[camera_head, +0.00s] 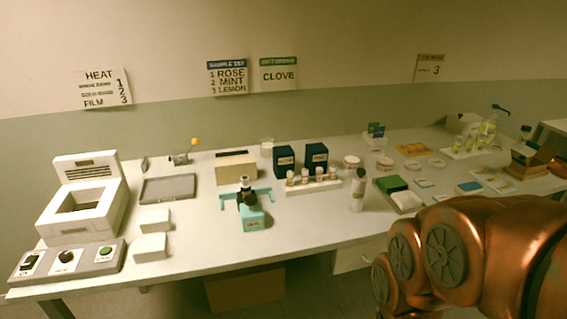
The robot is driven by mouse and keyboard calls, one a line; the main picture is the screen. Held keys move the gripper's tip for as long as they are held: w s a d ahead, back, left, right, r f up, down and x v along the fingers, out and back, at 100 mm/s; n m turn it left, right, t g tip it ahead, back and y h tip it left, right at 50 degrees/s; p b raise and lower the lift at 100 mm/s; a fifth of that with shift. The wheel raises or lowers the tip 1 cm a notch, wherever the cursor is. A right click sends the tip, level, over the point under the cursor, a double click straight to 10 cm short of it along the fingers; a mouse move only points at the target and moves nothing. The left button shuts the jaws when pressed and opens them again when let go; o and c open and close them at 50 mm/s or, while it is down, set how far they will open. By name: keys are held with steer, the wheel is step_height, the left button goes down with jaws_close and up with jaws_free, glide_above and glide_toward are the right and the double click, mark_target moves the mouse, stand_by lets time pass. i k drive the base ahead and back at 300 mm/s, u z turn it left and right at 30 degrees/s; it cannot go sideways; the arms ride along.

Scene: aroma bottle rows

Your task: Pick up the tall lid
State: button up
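I cannot make out for certain which thing is the tall lid. Two small round lid-like pieces, one a whitish pot (352,162) and one a low round piece (385,165), lie right of the dark blue boxes. A white upright cylinder with a dark top (357,197) stands alone near the table's front edge. My copper arm fills the lower right, in front of the table's right part. My gripper is out of view, so what it holds is hidden.
The white table (200,240) carries a heater box (83,205), a switch panel (65,262), a teal device (251,218), a rack of small bottles (313,186), dark blue boxes (285,160), a green-topped block (390,184) and an open brown box (527,165). Bare tabletop lies front centre.

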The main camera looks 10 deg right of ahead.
mark_target(282, 156)
steer(key=k, duration=0.65)
steer(key=u, duration=0.6)
steer(key=i, duration=1.4)
steer(key=z, duration=0.3)
steer(key=k, duration=1.05)
steer(key=u, duration=1.05)
steer(key=i, duration=1)
steer(key=u, duration=0.15)
